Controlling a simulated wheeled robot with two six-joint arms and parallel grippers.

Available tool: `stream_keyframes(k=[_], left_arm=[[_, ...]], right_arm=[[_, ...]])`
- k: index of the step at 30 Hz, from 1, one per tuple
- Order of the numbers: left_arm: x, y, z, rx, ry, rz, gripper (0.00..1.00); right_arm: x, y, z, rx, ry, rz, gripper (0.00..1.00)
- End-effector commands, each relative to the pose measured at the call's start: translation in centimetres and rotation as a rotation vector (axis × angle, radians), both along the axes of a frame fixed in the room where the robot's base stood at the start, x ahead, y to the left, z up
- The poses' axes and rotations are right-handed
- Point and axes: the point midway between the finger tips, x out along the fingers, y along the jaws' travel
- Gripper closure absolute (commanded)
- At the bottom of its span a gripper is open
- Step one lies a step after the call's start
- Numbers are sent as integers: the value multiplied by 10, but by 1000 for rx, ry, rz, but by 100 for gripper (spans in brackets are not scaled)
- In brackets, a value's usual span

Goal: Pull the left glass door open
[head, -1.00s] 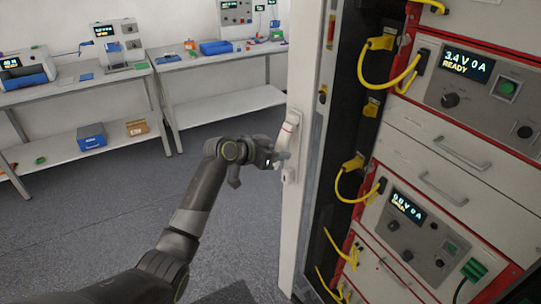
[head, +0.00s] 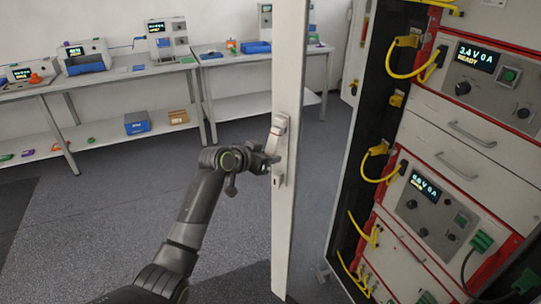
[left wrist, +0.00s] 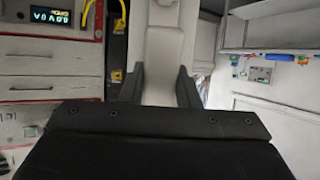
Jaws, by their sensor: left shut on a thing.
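The left glass door shows in the head view as a tall white frame (head: 293,80), standing out from the cabinet at an angle. Its pale handle (head: 279,130) is on the frame's face. My left gripper (head: 270,163) is shut on the lower part of this handle. In the left wrist view, the handle (left wrist: 164,80) runs between the two dark fingers (left wrist: 160,88). The fingers hide part of the grip. The glass is hard to make out. My right gripper is in neither view.
The open cabinet (head: 470,143) on the right holds instrument units, drawers and yellow cables (head: 376,165). Workbenches (head: 120,75) with devices stand along the back wall. The grey floor (head: 110,210) left of the door is clear.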

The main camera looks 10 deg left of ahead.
Motion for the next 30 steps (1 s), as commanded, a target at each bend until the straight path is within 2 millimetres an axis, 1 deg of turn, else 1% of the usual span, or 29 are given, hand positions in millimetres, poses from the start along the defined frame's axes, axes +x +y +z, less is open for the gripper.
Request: stream_keyframes(k=[1,5,6,10,14,18,22,26,30], left_arm=[[2,-1,7,-2,-16,0,100],[2,-1,7,-2,-17,1,100],[2,-1,6,-1,-16,1,67],[1,0,5,-1,-11,1,50],[1,0,3,-1,-8,1,49],[1,0,2,-1,-6,0,49],[-2,2,4,0,-7,1,49],[-11,8,7,-1,-7,1,49],[-26,17,15,1,-9,1,49]], right_arm=[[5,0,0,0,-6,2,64],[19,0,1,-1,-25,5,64],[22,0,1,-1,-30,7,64],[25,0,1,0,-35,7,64],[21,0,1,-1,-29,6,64],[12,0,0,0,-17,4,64],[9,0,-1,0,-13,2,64],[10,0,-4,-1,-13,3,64],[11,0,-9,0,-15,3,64]])
